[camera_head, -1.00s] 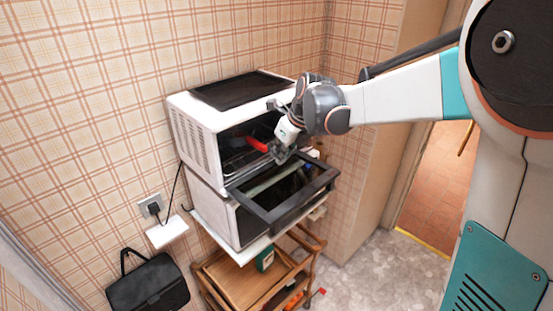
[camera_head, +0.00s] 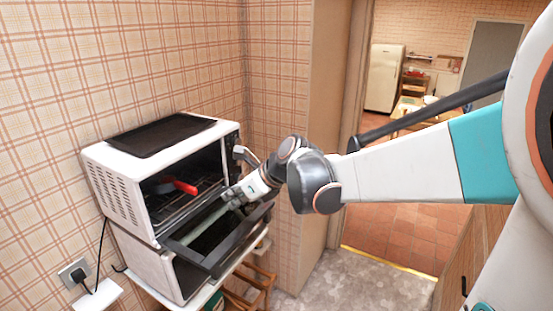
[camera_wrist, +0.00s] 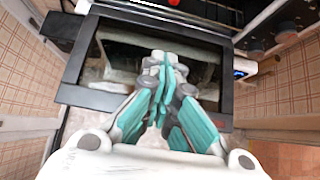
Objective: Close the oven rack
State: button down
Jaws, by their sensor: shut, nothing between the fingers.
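The white oven (camera_head: 118,190) has its dark-framed glass door (camera_head: 240,240) folded down and open. The door also shows in the wrist view (camera_wrist: 75,85). Inside is the wire oven rack (camera_head: 185,206), with a pan with a red handle (camera_head: 182,187) above it. How far out the rack sits is hard to tell. My gripper (camera_head: 232,197) is in front of the oven's opening, above the open door. In the wrist view its teal fingers (camera_wrist: 160,62) are shut and empty over the door's glass.
A second white appliance (camera_head: 155,272) is under the oven, on a small wooden cart (camera_head: 262,285). A black tray (camera_head: 165,134) lies on top of the oven. The wall (camera_head: 40,130) stands close on the left. A doorway opens at the right.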

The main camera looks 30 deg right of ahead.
jog(key=shift+s+f, duration=0.25)
jog(key=shift+s, duration=0.15)
jog(key=x, duration=0.9)
jog(key=shift+w+a, duration=0.1)
jog(key=shift+w, duration=0.3)
jog(key=w, duration=0.1)
jog(key=w+a+p, duration=0.1)
jog(key=shift+w+a+r, duration=0.2)
jog(key=shift+w+a, duration=0.1)
jog(key=shift+w, duration=0.1)
jog(key=shift+w+a, duration=0.25)
jog(key=shift+w, duration=0.25)
jog(key=w, duration=0.1)
jog(key=w+a+b, duration=0.1)
jog(key=shift+w+a, duration=0.3)
jog(key=shift+r, duration=0.1)
